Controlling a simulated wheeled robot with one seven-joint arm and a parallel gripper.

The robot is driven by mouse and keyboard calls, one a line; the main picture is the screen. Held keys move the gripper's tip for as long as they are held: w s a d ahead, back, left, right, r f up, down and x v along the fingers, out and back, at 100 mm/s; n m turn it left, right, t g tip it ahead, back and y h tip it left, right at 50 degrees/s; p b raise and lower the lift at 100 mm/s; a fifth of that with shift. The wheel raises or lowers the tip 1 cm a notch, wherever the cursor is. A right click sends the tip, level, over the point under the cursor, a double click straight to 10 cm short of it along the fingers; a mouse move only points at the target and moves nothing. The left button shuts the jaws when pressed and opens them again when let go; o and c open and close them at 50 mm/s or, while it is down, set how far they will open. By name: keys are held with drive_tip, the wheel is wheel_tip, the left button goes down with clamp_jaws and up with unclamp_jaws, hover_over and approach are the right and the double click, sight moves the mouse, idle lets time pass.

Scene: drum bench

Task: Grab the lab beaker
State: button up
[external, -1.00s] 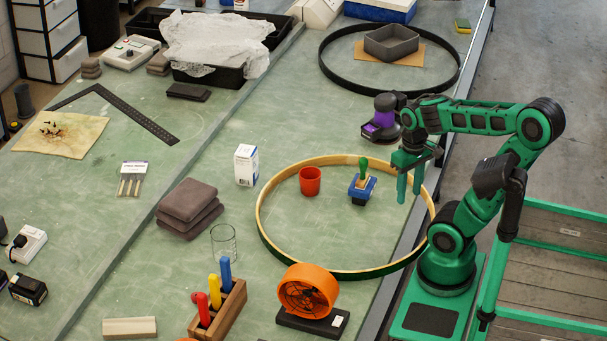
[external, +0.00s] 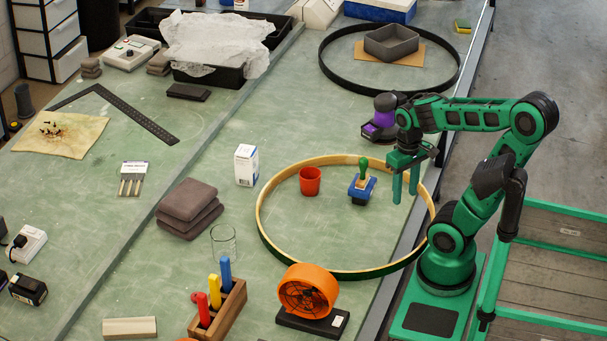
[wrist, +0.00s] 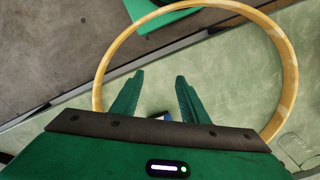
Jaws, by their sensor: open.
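The lab beaker (external: 223,243) is a clear glass cylinder standing upright on the green bench, left of the wooden hoop and behind the tool block. In the wrist view a clear glass outline that looks like the beaker (wrist: 297,148) shows at the lower right edge, outside the hoop. My gripper (external: 405,198) is open and empty, pointing down above the right part of the hoop, well to the right of the beaker. Its two green fingers (wrist: 160,82) show apart in the wrist view, with nothing between them but bench.
The wooden hoop (external: 263,234) surrounds a red cup (external: 310,181) and a blue stamp-like tool with a green handle (external: 362,186). Near the beaker are grey folded cloths (external: 187,208), a wooden block with coloured handles (external: 233,306) and an orange fan (external: 308,291). A white box (external: 246,165) stands farther back.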

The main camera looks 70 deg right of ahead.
drive_tip(key=o, duration=0.9)
